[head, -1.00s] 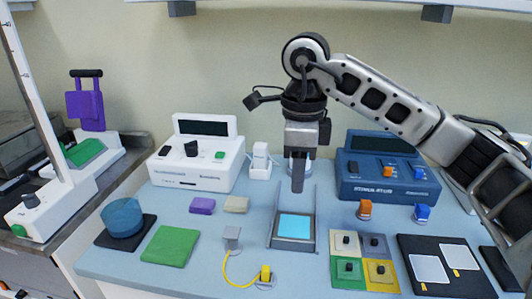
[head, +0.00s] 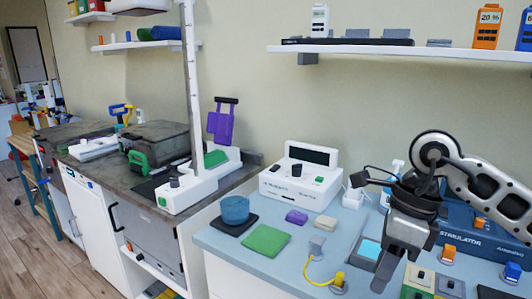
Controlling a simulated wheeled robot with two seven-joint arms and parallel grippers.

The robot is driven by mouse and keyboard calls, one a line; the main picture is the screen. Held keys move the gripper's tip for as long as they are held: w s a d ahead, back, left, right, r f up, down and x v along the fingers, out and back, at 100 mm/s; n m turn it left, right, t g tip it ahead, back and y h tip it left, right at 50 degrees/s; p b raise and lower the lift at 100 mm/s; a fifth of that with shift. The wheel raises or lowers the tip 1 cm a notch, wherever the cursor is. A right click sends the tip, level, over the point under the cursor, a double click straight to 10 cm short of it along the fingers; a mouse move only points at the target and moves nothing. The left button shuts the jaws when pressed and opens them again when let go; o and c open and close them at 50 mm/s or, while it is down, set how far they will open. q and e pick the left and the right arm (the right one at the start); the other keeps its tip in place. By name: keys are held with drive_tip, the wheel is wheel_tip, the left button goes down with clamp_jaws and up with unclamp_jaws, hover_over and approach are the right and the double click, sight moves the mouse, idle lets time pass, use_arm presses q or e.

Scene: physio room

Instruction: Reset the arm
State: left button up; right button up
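My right arm comes in from the right edge and hangs over the light blue bench top (head: 222,240). My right gripper (head: 385,270) points down above the bench, in front of the blue stimulator box. Its fingers overlap into one dark shape, so I cannot tell how far apart they are. No held object shows at its tips. Just left of it is a small tray with a light blue screen (head: 369,250), partly covered by the gripper. My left gripper is not in view.
Near the gripper are the blue stimulator (head: 471,234), coloured square pads (head: 449,286) and a yellow plug (head: 339,279). A white console (head: 300,182), blue pot (head: 235,209) and green pad (head: 265,240) stand left. A shelf (head: 420,52) hangs above. Floor (head: 40,255) shows at far left.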

drive_tip(key=s+a+r+m+y, duration=0.1)
drive_tip(key=s+a+m+y, duration=0.25)
drive_tip(key=a+y, duration=0.6)
drive_tip(key=s+a+r+m+y, duration=0.1)
drive_tip(key=s+a+m+y, duration=0.25)
drive_tip(key=a+y, duration=0.55)
drive_tip(key=w+d+f+m+t+h, duration=0.35)
drive_tip(key=f+m+t+h, duration=0.4)
drive_tip(key=m, duration=0.65)
drive_tip(key=w+d+f+m+t+h, duration=0.3)
drive_tip(key=d+f+m+t+h, duration=0.15)
drive_tip(key=m+t, duration=0.85)
drive_tip(key=s+d+f+m+g+h, duration=0.3)
drive_tip(key=s+f+m+g, duration=0.1)
drive_tip(key=f, duration=0.5)
drive_tip(key=s+d+f+m+g+h, duration=0.3)
drive_tip(key=s+d+f+m+g, duration=0.1)
drive_tip(key=s+f+m, duration=0.3)
wheel_tip(320, 180, down, 3)
drive_tip(key=shift+s+r+m+g, duration=0.25)
drive_tip(key=shift+s+g, duration=0.3)
drive_tip(key=shift+s, duration=0.4)
